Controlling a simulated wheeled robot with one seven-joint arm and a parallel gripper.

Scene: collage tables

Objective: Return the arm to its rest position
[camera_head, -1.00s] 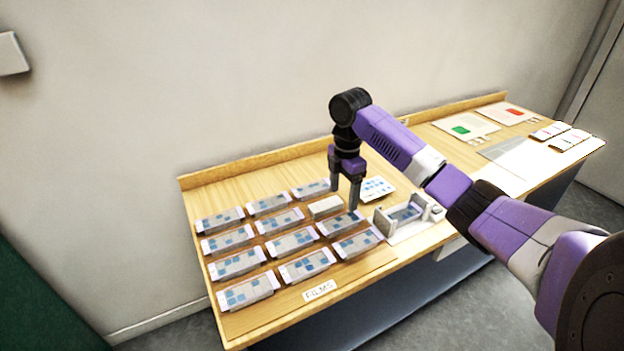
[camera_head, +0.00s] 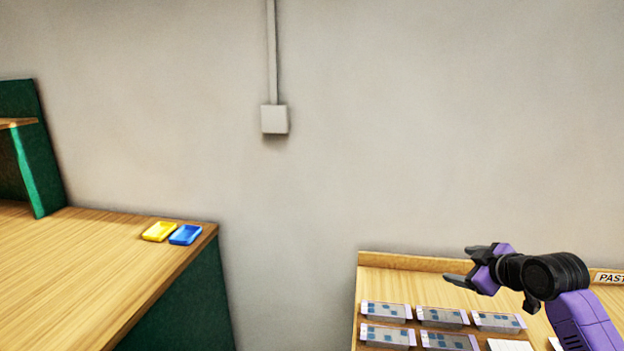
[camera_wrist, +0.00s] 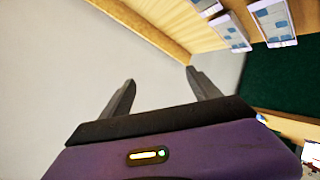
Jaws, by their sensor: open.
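My gripper (camera_head: 468,265) is at the right of the head view, raised above the table with the film packets and pointing left. Its two dark fingers are spread apart with nothing between them. In the wrist view my gripper (camera_wrist: 160,85) also shows open and empty, with pale wall beyond the fingertips. My purple and black arm comes in from the lower right corner of the head view.
Several grey film packets (camera_head: 442,316) lie in rows on the wooden table (camera_head: 385,260) below my gripper. At left, a second table (camera_head: 80,270) holds a yellow tray (camera_head: 159,231) and a blue tray (camera_head: 186,235). A floor gap separates the tables.

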